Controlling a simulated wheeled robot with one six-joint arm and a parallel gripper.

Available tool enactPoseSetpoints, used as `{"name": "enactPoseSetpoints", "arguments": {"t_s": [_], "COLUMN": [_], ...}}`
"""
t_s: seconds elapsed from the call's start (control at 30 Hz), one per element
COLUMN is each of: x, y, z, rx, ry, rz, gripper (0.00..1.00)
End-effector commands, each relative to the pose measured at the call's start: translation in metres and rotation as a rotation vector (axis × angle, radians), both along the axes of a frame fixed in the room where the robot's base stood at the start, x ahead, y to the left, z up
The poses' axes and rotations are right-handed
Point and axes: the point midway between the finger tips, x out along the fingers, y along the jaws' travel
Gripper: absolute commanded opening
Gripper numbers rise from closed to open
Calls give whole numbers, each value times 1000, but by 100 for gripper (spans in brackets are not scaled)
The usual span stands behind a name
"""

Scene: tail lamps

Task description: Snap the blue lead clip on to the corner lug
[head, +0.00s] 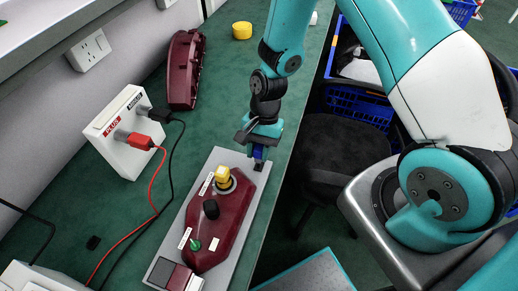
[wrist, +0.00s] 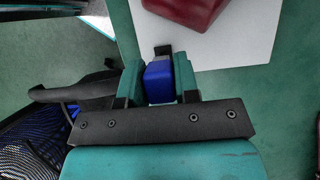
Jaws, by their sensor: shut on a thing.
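My gripper (head: 261,138) is shut on the blue lead clip (head: 259,153), just over the far right corner of the grey base plate (head: 226,160). In the wrist view the blue clip (wrist: 159,82) sits between the two teal fingers of my gripper (wrist: 158,72). A small dark piece (wrist: 163,50) shows just beyond the clip, at the plate's edge. I cannot tell whether it is the corner lug or part of the clip, nor whether the clip touches the lug. The dark red tail lamp (head: 217,222) lies on the plate, with yellow, black and green fittings on top.
A white box (head: 118,135) with red and black plugs stands at the left, its leads running along the green bench (head: 160,188). Another dark red lamp part (head: 186,70) and a yellow roll (head: 242,30) lie farther back. A black stool (head: 340,150) stands beyond the bench's right edge.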

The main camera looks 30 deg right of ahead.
Motion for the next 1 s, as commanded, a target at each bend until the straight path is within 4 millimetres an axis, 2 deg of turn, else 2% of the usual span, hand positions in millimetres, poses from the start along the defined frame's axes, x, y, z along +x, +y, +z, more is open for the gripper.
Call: {"name": "enactPoseSetpoints", "arguments": {"t_s": [1.0], "x": [0], "y": [0], "z": [-30], "rx": [0], "ry": [0], "rz": [0], "gripper": [4]}}
